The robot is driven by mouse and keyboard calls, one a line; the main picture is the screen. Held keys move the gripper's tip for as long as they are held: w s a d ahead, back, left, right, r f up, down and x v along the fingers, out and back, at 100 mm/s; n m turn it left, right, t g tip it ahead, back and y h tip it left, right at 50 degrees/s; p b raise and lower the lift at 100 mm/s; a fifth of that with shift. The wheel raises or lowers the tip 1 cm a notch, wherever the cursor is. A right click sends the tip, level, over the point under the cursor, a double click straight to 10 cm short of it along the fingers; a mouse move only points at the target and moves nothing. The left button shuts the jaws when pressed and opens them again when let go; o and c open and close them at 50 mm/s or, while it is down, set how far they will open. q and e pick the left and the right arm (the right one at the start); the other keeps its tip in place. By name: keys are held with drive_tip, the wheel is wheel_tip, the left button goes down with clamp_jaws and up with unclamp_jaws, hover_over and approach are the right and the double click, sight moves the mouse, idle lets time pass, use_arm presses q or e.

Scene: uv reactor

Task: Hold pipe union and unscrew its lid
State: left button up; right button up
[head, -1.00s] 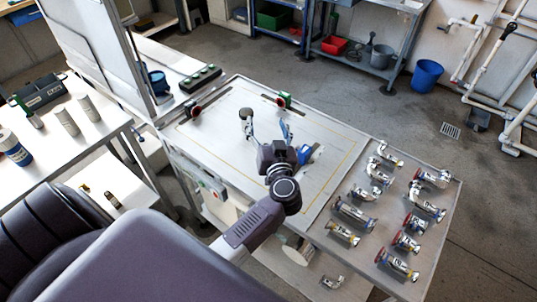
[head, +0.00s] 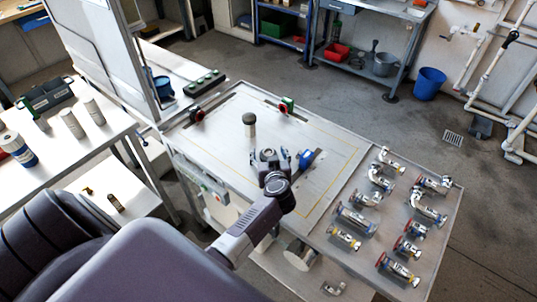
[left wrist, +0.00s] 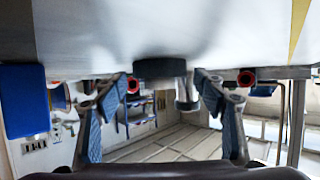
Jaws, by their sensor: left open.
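The pipe union (head: 250,128), a short upright grey piece with a dark top, stands on the work table's light surface. My left gripper (head: 268,154) is low over the table on the near side of it, open and empty, with a gap between fingertips and union. In the left wrist view, which looks upside down, a dark round part (left wrist: 158,68), apparently of the union, shows between the two spread blue-padded fingers of my left gripper (left wrist: 164,85), beyond their tips. Its finer shape is unclear there. My right gripper is not in view.
A blue tool (head: 306,158) lies just right of my left gripper. Several metal valve fittings (head: 356,220) fill the right part. The table between the union and the far edge is mostly clear.

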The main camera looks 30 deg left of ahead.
use_arm(q)
drive_tip(key=shift+w+a+f, duration=0.1)
drive_tip(key=shift+w+a, duration=0.05)
drive_tip(key=shift+w, duration=0.05)
drive_tip(key=shift+c, duration=0.5)
drive_tip(key=c, duration=1.2)
